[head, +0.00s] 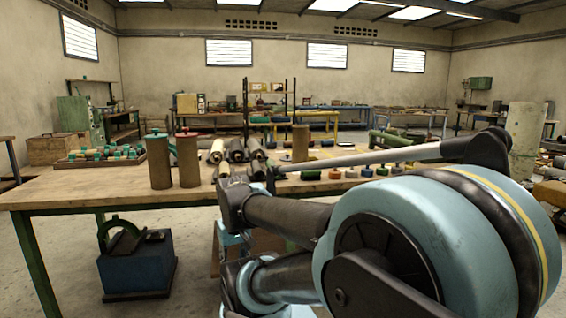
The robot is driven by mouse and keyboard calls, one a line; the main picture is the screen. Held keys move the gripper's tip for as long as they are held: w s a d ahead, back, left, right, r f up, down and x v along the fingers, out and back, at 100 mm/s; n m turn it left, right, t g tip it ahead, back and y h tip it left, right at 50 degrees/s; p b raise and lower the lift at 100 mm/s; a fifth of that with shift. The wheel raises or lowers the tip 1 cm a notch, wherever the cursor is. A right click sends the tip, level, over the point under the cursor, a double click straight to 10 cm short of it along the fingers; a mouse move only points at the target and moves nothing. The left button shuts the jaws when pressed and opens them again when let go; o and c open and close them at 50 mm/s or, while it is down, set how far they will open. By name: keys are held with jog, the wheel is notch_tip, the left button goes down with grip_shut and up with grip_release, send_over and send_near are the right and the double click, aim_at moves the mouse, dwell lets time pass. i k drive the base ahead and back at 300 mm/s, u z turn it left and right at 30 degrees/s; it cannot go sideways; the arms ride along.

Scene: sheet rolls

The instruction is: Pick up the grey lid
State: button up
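I cannot make out a grey lid for certain in the head view. My arm fills the right foreground and reaches over the table's front edge. Its dark far end is near the rolls and the left of that row. The fingers cannot be made out, nor whether they hold anything.
Two brown cylinders (188,160) stand upright at the left of the table, with several lying rolls (217,151) beside them. A tray (100,160) of green-topped pieces lies at the left. A blue box (138,268) stands on the floor. The table's front left is clear.

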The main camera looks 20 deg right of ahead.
aim_at(284, 159)
jog(key=u, duration=0.05)
jog(key=i, duration=1)
jog(key=z, duration=0.05)
